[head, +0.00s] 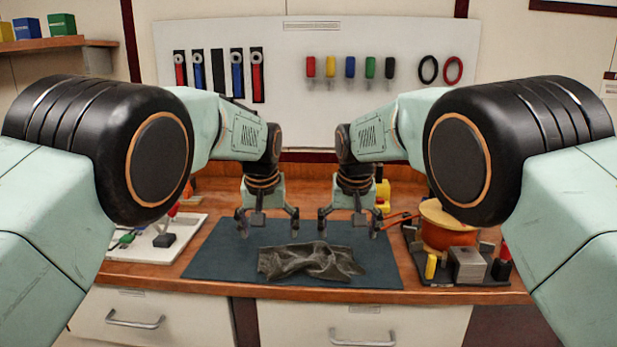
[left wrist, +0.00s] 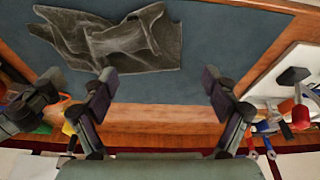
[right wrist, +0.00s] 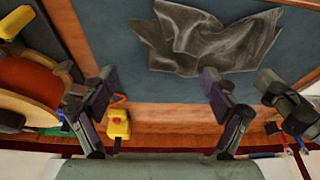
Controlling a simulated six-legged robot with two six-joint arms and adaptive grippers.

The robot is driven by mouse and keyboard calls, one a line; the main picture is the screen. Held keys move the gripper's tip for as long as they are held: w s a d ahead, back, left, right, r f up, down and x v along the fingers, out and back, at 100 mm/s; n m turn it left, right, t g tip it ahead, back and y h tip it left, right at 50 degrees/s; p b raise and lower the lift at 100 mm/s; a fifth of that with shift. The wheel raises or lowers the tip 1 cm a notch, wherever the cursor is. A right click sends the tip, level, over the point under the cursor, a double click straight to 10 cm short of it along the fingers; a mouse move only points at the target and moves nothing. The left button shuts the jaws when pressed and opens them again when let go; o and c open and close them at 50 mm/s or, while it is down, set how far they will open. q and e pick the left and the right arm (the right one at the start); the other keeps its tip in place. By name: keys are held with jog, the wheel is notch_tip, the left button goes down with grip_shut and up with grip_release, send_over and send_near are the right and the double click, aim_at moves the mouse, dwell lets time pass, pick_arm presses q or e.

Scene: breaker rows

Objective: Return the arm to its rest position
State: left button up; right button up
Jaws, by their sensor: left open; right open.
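Both my arms are mint green with black joints and reach over the workbench. My left gripper (head: 267,226) hangs above the blue-grey mat (head: 213,257), open and empty. My right gripper (head: 348,226) hangs beside it to the right, also open and empty. Both point down behind a crumpled dark grey cloth (head: 308,262) that lies on the mat near its front edge. The cloth also shows in the left wrist view (left wrist: 112,42) and in the right wrist view (right wrist: 212,40). Neither gripper touches it. In each wrist view the fingers stand wide apart with nothing between them.
A white tray (head: 128,251) with small parts sits left. A wire spool (head: 446,228), a grey block (head: 467,264) and a yellow piece (head: 430,266) stand right. A yellow object (right wrist: 118,125) lies behind my right gripper. A tool board (head: 305,55) hangs behind.

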pick_arm(q)
jog(key=shift+b+x, duration=0.65)
jog(key=shift+x, duration=0.35)
pick_arm(e)
jog(key=shift+s+x, duration=0.2)
jog(key=shift+x, duration=0.8)
jog(key=shift+w+a+r, duration=0.2)
jog(key=shift+w+a, duration=0.05)
jog(key=shift+a, duration=0.15)
pick_arm(q)
jog(key=shift+w+d+r+p, duration=0.15)
jog(key=shift+d, duration=0.35)
jog(key=shift+w+d+r+p, duration=0.1)
jog(key=shift+w+d+p, duration=0.1)
jog(key=shift+d, duration=0.3)
pick_arm(e)
jog(key=shift+w+a, duration=0.25)
jog(key=shift+a, duration=0.35)
